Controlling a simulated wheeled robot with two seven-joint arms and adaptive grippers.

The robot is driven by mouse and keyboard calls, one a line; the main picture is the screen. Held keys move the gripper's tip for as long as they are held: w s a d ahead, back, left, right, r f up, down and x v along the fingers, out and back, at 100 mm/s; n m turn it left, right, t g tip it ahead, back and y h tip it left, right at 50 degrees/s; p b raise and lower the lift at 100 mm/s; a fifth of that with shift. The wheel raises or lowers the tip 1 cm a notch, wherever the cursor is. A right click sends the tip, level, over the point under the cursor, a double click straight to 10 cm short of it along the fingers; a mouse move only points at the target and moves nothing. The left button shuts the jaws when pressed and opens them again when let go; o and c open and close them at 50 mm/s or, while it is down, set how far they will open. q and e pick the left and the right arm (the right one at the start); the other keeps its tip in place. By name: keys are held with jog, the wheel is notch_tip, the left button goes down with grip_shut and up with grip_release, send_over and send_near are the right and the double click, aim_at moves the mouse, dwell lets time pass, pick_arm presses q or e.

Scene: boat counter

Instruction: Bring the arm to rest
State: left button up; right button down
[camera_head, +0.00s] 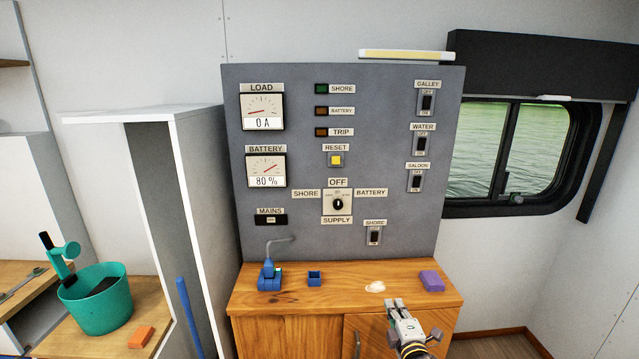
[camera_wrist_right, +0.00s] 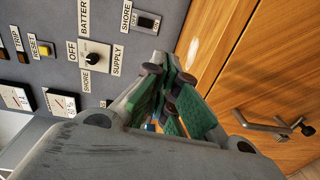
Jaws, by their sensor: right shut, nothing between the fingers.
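My right gripper (camera_head: 394,304) is low in the head view, in front of the wooden counter (camera_head: 330,298) and near its front edge. Its fingers are shut and hold nothing. In the right wrist view the green-padded fingers (camera_wrist_right: 168,88) come together at the tips, with the grey panel to the left and the wooden cabinet door (camera_wrist_right: 245,95) to the right. I see no contact with the panel or the counter things. My left gripper is not in view.
A grey switch panel (camera_head: 300,230) stands behind the counter. On the counter are a blue plug (camera_head: 268,278), a small blue box (camera_head: 314,279), a whitish item (camera_head: 374,287) and a purple block (camera_head: 431,281). A cabinet handle (camera_wrist_right: 268,124) sticks out. A teal bucket (camera_head: 98,303) stands left.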

notch_tip(320, 180, down, 21)
jog(key=s+m+g, duration=0.3)
jog(key=m+g, duration=0.1)
jog(key=m, duration=0.6)
jog(key=s+d+f+m+g, duration=0.15)
jog(key=s+f, duration=0.35)
jog(key=f, duration=0.5)
jog(key=s+d+f+m+g, duration=0.1)
jog(key=s+f+m+g, duration=0.2)
jog(key=s+f, duration=0.5)
jog(key=s+d+f+g, duration=0.1)
jog(key=s+f+g, duration=0.1)
jog(key=s+f, duration=0.9)
jog(key=s+f+g, duration=0.2)
jog(key=s+f, duration=0.4)
jog(key=s, duration=0.9)
jog(key=s+d+f+m+g, duration=0.1)
jog(key=s+f+g, duration=0.2)
jog(key=s, duration=1.1)
notch_tip(320, 180, down, 4)
jog(key=shift+s+d+r+g+h, duration=0.1)
jog(key=shift+s+d+g+h, duration=0.2)
jog(key=shift+s+g, duration=0.1)
